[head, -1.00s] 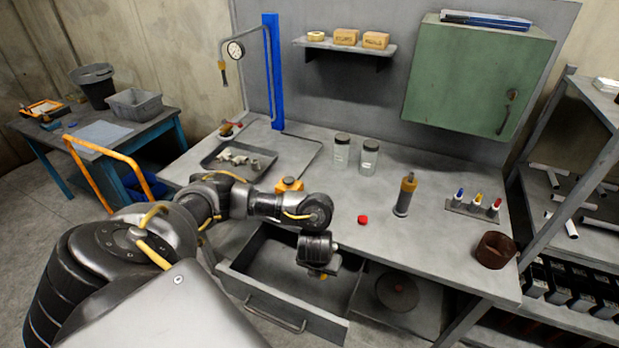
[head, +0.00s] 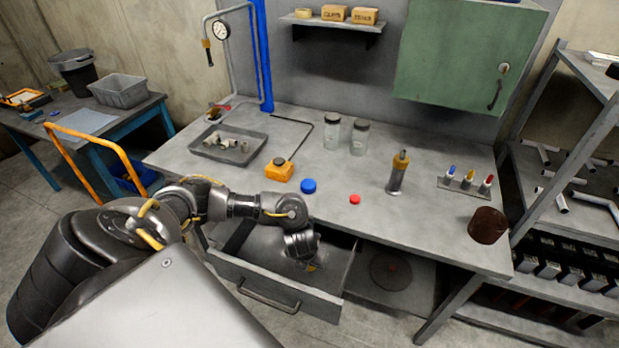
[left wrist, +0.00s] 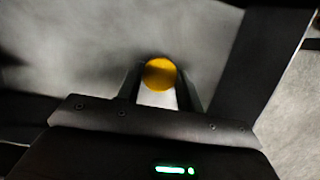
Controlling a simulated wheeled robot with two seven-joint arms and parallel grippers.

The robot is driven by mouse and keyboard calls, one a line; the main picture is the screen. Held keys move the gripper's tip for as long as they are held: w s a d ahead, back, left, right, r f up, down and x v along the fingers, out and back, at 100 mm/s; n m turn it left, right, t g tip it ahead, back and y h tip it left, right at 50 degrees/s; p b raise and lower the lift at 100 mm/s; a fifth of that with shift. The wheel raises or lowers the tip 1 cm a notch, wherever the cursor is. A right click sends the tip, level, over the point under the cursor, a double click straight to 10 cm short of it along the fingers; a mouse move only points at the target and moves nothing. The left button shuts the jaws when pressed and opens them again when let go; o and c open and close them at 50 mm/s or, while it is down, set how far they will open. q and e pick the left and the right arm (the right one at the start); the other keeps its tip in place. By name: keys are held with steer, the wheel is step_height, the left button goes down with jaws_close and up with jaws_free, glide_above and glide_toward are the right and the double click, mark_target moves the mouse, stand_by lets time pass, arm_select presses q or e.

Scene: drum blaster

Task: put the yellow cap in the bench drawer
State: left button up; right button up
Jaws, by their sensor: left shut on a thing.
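The bench drawer (head: 272,290) is pulled open under the front of the workbench. My left gripper (head: 311,267) points down into the right part of the drawer opening. It is shut on the yellow cap (left wrist: 159,74), which sits between the two fingertips in the left wrist view. In the head view the cap is only a small yellow speck under the wrist. A blurred grey surface lies below the cap; I cannot tell whether the cap touches it. My right gripper is out of view.
On the bench (head: 340,225) are a blue cap (head: 309,186), a red cap (head: 355,199), an orange box (head: 279,171), two jars (head: 359,138), and a grey tray (head: 228,149). The bench front edge lies just behind my left forearm. The drawer's left part looks empty.

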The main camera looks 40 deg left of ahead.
arm_select(q)
step_height(320, 180, down, 4)
steer(key=shift+r+b, duration=0.25)
steer(key=shift+b, duration=0.2)
steer(key=shift+f, duration=0.1)
steer(key=o, duration=0.9)
steer(key=p+v, duration=0.5)
steer(key=v, duration=0.7)
steer(key=shift+r, duration=0.2)
